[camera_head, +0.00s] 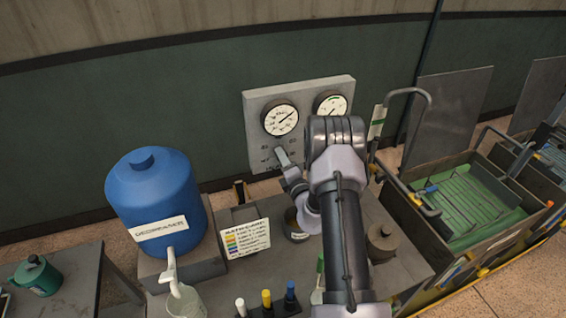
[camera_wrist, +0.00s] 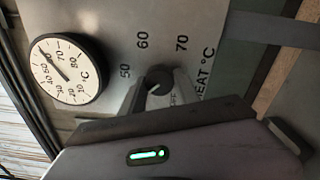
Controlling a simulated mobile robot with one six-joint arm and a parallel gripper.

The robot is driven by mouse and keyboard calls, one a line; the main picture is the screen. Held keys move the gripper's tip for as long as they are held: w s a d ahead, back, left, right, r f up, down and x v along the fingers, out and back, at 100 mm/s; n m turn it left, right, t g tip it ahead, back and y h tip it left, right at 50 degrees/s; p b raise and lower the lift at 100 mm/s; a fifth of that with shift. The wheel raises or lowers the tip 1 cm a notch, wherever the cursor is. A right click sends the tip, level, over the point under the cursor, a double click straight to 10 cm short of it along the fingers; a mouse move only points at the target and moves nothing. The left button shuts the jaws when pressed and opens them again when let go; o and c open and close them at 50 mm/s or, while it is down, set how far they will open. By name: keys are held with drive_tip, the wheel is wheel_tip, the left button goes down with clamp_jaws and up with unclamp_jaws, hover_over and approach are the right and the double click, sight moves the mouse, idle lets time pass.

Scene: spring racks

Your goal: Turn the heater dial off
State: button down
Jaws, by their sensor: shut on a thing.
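The heater dial (camera_wrist: 158,78) is a small dark round knob on a grey panel, seen in the wrist view. The marks 50, 60 and 70 are printed around it, with OFF partly covered by a finger and HEAT °C to its right. My gripper (camera_wrist: 159,90) is shut on the dial, one finger on each side of it. I cannot tell which mark the dial points at. In the head view my gripper (camera_head: 281,157) reaches the lower part of the control panel (camera_head: 315,89) and hides the dial.
Two round gauges sit on the panel, the left gauge (camera_head: 280,119) and the right gauge (camera_head: 331,105).

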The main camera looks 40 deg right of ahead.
drive_tip(key=shift+d+n+b, duration=0.15)
drive_tip(key=shift+n+b, duration=3.7)
drive_tip(key=shift+n, duration=3.75)
drive_tip(key=c, duration=0.9)
unclamp_jaws()
drive_tip(key=shift+s, duration=0.1)
